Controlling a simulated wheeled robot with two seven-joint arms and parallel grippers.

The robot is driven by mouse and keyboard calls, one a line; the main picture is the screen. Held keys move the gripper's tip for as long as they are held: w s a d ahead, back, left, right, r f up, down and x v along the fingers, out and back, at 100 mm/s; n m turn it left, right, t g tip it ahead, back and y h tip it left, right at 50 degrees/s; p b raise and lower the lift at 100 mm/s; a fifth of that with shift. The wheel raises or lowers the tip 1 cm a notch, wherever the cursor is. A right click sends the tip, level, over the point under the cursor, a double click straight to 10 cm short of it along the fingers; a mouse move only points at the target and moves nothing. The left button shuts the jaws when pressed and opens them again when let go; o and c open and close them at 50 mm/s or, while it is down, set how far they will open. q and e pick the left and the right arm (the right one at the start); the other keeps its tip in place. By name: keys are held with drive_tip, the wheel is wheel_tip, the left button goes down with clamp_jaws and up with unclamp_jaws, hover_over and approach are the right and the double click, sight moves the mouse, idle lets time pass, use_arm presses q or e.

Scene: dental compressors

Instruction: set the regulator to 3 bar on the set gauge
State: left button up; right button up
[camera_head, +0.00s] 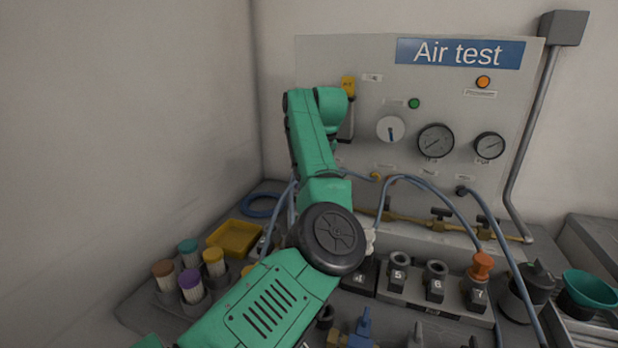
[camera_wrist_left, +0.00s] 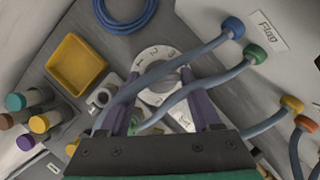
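In the left wrist view a round pale dial (camera_wrist_left: 158,63) with numerals around its rim faces the camera; I take it for the regulator, but I cannot confirm this. My left gripper (camera_wrist_left: 160,84) has its two dark fingers well apart, one toward each side of the dial; contact is not clear. Blue-grey hoses (camera_wrist_left: 165,88) cross in front and hide part of it. In the head view my green arm hides that gripper. Two dark-rimmed gauges, a larger one (camera_head: 435,141) and a smaller one (camera_head: 489,146), are on the panel; their labels and readings are too small to read. My right gripper is out of view.
The grey "Air test" panel (camera_head: 360,60) also carries a white dial (camera_head: 391,130) with a dark pointer. Hoses (camera_head: 430,190) loop below it. A yellow tray (camera_head: 234,238), coloured-cap cylinders (camera_head: 190,285) and a numbered block row (camera_head: 398,275) crowd the bench. A green funnel (camera_head: 590,290) stands right.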

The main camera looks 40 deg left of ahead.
use_arm(q)
drive_tip(key=shift+c, duration=1.4)
